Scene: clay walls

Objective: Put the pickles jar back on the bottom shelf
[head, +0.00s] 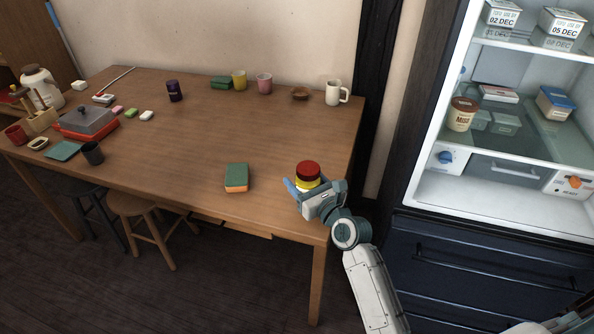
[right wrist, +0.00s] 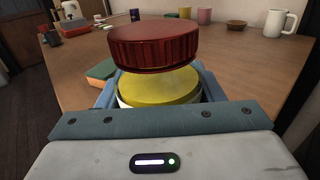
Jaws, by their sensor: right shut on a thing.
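A jar with a dark red lid and yellow body (head: 308,170), which I take to be the pickles jar, is at the front right corner of the table (head: 200,165). My right gripper (head: 312,187) is shut on it. In the right wrist view the jar's red lid (right wrist: 155,45) stands above the fingers, with yellow below it; its label does not show. I cannot tell whether its base touches the table. The open fridge's glass shelf (head: 525,140) and white floor (head: 500,205) are at the right. My left gripper is out of view.
A green and orange sponge (head: 236,178) lies left of the jar. A white mug (head: 335,93) stands at the back right of the table. A miso tub (head: 460,114) and several containers sit on the glass shelf, above a drawer (head: 505,170). The fridge floor looks clear.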

